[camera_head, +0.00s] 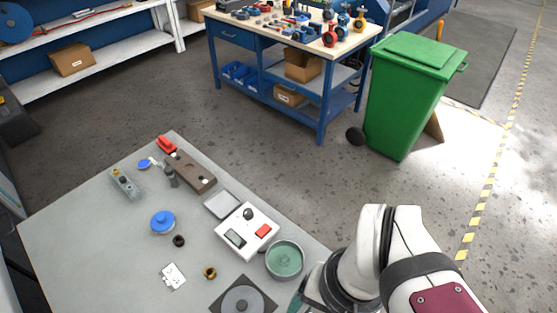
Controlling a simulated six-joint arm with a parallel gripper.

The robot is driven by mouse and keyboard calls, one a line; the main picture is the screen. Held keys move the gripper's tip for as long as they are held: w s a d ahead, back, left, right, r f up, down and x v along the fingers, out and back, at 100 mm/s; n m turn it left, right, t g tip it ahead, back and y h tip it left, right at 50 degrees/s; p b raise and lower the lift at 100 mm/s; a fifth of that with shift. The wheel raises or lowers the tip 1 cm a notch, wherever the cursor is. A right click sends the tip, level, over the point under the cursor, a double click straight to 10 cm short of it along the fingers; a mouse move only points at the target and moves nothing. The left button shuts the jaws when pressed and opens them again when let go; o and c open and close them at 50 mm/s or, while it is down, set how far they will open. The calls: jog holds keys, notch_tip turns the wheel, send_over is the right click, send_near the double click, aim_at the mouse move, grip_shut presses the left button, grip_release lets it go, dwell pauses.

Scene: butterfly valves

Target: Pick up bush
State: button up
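Two small ring-shaped parts that could be the bush lie on the grey table (85,225). One is a brass-coloured ring (210,273) near the front middle, left of the round green dish. The other is a dark ring (179,241) just below the blue round part (163,222). I cannot tell which one is the bush. Both lie apart from my arm, which comes in at the lower right. My gripper's fingers do not show; the end of the arm runs out at the bottom edge.
A white box with buttons (247,231), a green dish (284,259), a dark square plate with a disc (243,301), a white plate (173,276) and a brown block (191,172) share the table. The left part is clear. A green bin (408,95) stands behind.

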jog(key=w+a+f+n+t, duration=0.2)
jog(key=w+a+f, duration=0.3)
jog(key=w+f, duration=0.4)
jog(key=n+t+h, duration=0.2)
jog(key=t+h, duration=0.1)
send_near(284, 263)
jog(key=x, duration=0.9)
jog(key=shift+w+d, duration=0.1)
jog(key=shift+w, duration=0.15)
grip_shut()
